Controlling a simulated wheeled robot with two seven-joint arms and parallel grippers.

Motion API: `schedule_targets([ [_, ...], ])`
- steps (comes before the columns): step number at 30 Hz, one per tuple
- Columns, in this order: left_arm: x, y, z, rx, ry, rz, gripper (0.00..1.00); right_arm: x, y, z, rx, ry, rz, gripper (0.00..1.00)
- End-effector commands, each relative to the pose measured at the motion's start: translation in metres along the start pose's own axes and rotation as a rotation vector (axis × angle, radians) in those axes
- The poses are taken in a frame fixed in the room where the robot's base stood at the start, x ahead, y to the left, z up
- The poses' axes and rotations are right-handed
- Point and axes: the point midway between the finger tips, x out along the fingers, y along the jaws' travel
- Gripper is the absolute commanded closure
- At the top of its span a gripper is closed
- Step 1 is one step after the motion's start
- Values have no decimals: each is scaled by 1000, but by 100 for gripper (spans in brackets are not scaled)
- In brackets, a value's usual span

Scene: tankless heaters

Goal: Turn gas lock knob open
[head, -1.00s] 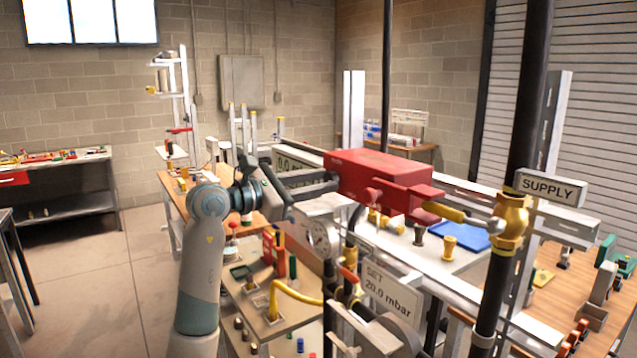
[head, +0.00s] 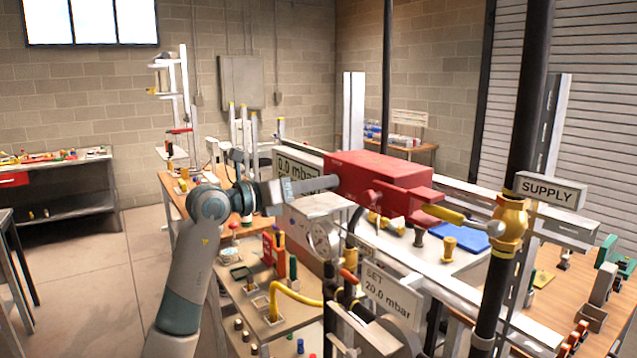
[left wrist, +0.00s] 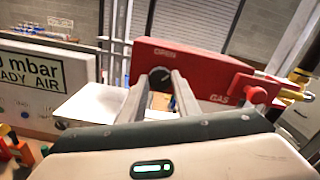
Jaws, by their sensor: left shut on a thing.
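The red gas lock box (head: 385,178) stands at mid-height in the head view, and shows in the left wrist view (left wrist: 205,62) with the words OPEN and GAS on its face. A dark round knob (left wrist: 160,76) sits on the face under OPEN. My left gripper (head: 333,182) reaches the box's left end. In the left wrist view its two fingers (left wrist: 160,82) lie on either side of the knob, shut on it. The knob is hidden in the head view, and its pointer cannot be made out. My right gripper is not in view.
A yellow lever (head: 445,213) runs from the box's right end to a brass valve (head: 510,222) on the dark SUPPLY pipe. A mbar sign (left wrist: 35,75) is left of the fingers. Benches lie below.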

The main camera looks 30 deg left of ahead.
Motion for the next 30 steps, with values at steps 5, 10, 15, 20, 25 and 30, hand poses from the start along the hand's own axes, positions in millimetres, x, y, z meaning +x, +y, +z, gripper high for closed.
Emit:
schedule_targets([
  [5, 0, 0, 1, -166, 3, 2, 93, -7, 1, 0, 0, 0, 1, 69],
  [10, 0, 0, 1, -327, 2, 1, 93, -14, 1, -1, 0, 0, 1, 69],
  [15, 0, 0, 1, -474, 3, 2, 93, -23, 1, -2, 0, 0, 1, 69],
  [20, 0, 1, 1, -581, 1, 2, 93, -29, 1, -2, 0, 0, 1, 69],
  [25, 0, 2, 0, -653, 0, 2, 93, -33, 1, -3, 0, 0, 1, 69],
  [30, 0, 2, 0, -686, -1, 1, 93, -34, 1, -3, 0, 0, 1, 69],
])
